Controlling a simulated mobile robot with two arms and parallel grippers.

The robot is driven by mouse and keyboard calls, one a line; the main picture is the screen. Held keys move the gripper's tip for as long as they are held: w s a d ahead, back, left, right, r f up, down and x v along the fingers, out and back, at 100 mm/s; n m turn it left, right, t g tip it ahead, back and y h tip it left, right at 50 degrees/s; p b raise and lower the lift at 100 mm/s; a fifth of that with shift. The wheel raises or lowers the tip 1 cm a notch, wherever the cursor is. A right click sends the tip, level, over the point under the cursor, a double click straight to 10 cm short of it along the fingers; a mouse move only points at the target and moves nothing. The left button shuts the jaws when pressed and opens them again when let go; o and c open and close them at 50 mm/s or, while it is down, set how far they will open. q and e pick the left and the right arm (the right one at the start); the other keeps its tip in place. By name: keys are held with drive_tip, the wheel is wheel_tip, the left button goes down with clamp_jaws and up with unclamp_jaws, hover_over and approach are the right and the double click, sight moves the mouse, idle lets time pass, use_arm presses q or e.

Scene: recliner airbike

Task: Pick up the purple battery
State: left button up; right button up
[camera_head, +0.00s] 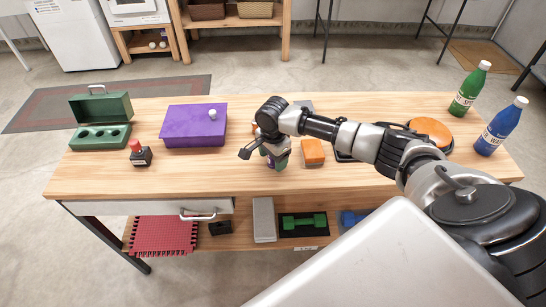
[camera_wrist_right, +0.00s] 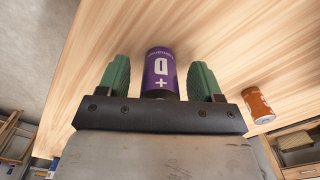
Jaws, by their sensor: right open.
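The purple battery (camera_wrist_right: 159,72) stands or lies on the wooden table in the right wrist view, marked with a white "D" and a plus sign. My right gripper (camera_wrist_right: 159,80) is open, with one green finger pad on each side of the battery and visible gaps between. In the head view my right gripper (camera_head: 275,155) is over the middle of the table, and only a small part of the purple battery (camera_head: 281,162) shows beneath it. My left gripper is not in view.
An orange battery (camera_wrist_right: 257,104) is close by. A purple box (camera_head: 195,125), a black device with a red knob (camera_head: 140,153) and an open green case (camera_head: 101,135) are on the left. An orange block (camera_head: 313,152) is right of the gripper. Green (camera_head: 470,88) and blue (camera_head: 501,127) bottles stand far right.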

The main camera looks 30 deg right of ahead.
drive_tip(key=shift+f, duration=0.3)
drive_tip(key=c, duration=1.1)
